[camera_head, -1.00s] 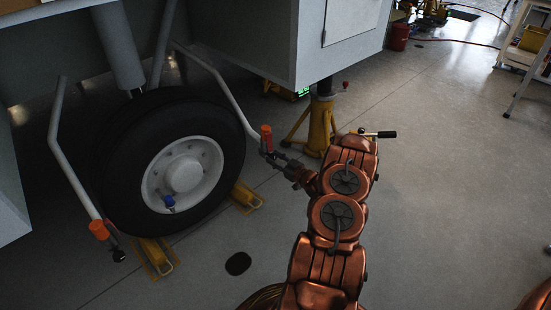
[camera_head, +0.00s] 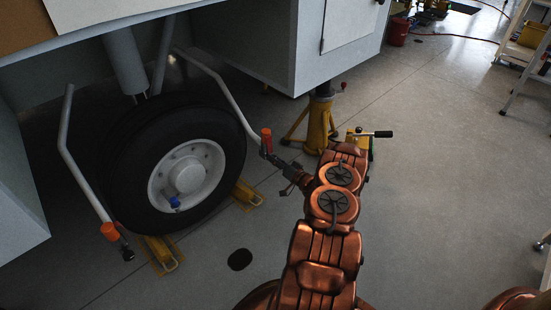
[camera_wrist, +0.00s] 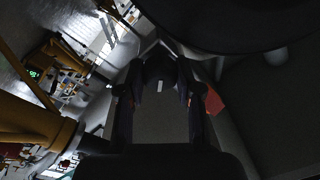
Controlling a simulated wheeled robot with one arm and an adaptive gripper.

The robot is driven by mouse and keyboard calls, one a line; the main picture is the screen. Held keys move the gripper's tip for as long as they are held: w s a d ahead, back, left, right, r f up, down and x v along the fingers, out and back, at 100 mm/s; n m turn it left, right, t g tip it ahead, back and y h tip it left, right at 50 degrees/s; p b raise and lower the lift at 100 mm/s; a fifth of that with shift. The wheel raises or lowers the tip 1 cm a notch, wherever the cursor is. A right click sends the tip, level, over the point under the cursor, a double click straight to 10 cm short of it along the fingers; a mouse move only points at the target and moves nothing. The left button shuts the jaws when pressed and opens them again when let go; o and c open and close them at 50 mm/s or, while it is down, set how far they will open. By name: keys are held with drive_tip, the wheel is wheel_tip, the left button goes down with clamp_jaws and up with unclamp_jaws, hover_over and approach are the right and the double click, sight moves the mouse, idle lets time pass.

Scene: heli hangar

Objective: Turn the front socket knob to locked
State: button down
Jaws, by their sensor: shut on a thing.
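A bent grey strut ends in a dark fitting with an upright orange-red knob (camera_head: 266,139), just right of the wheel. My gripper (camera_head: 276,159) is at this fitting and shut on it, just below and right of the orange-red part. In the wrist view my gripper (camera_wrist: 158,85) has its two dark fingers either side of a dark part, and a red piece (camera_wrist: 214,101) shows beside the right finger. Shadow hides the exact contact and the knob's setting. A second strut ends in a similar orange knob (camera_head: 110,231) left of the wheel.
A big black tyre (camera_head: 120,165) stands close left of my gripper, with yellow chocks (camera_head: 247,195) at its foot. A yellow jack stand (camera_head: 318,125) is just behind. The grey body (camera_head: 270,45) overhangs above. Open floor lies right.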

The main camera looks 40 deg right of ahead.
drive_tip(key=shift+m+h, duration=0.4)
drive_tip(key=shift+m, duration=3.7)
drive_tip(key=shift+d, duration=0.1)
drive_tip(key=c, duration=0.8)
unclamp_jaws()
drive_tip(key=shift+f, duration=0.1)
drive_tip(key=s, duration=1.2)
drive_tip(key=shift+a+f, duration=0.2)
drive_tip(key=shift+f, duration=0.1)
